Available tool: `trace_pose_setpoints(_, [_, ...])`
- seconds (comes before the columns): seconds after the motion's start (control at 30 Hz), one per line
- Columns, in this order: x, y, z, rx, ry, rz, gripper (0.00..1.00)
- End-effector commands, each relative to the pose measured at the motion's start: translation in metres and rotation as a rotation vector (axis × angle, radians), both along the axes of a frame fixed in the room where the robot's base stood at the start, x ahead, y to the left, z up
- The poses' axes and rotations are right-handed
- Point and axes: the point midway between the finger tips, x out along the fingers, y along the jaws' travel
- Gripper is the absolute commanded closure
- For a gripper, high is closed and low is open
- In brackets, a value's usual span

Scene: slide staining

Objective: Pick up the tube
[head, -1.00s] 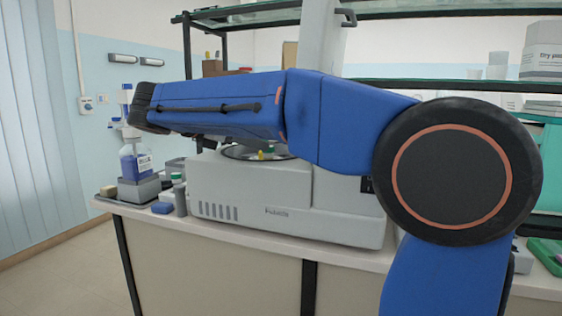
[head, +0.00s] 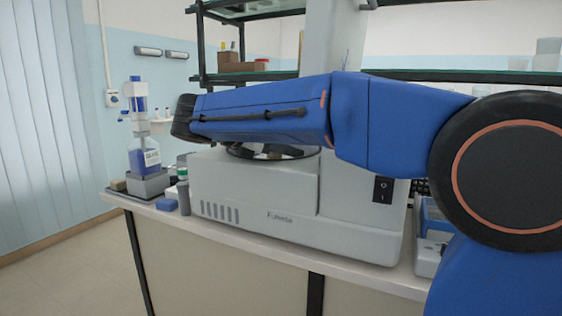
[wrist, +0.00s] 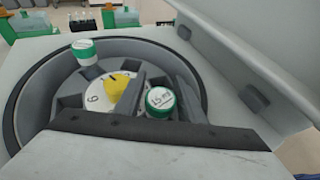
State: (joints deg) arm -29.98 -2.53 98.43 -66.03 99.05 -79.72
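A tube with a green-rimmed white cap (wrist: 160,101), its top lettered, stands in the rotor (wrist: 70,85) of the open centrifuge (head: 255,190). My gripper (wrist: 160,88) reaches down into the bowl, with one grey finger on each side of this cap. The fingers look open, with narrow gaps beside the cap. The tube's body below the cap is hidden. A second tube with a green and white cap (wrist: 84,50) stands in the rotor farther left. In the head view my arm hides the gripper and both tubes.
The rotor has a yellow knob (wrist: 117,84) at its centre. The bowl wall (wrist: 32,90) rings the rotor closely, and the raised lid (wrist: 250,50) is at the right. A blue-liquid bottle (head: 145,158) and a small blue block (head: 167,204) stand left of the centrifuge.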

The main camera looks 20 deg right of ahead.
Motion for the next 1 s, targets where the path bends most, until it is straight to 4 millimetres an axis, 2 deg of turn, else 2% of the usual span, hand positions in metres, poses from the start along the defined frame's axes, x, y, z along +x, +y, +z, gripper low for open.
trace_pose_setpoints(0.1, [0.0, 0.0, 0.0, 0.0, 0.0, 0.0, 0.67])
trace_pose_setpoints(0.2, [0.0, 0.0, 0.0, 0.0, 0.0, 0.0, 0.91])
trace_pose_setpoints(0.3, [0.0, 0.0, 0.0, 0.0, 0.0, 0.0, 0.99])
trace_pose_setpoints(0.5, [0.0, 0.0, 0.001, 0.0, -0.001, 0.0, 0.99])
trace_pose_setpoints(0.63, [0.0, 0.0, 0.01, 0.001, -0.003, -0.001, 0.99])
trace_pose_setpoints(1.0, [0.001, 0.0, 0.073, 0.002, -0.003, 0.0, 0.99])
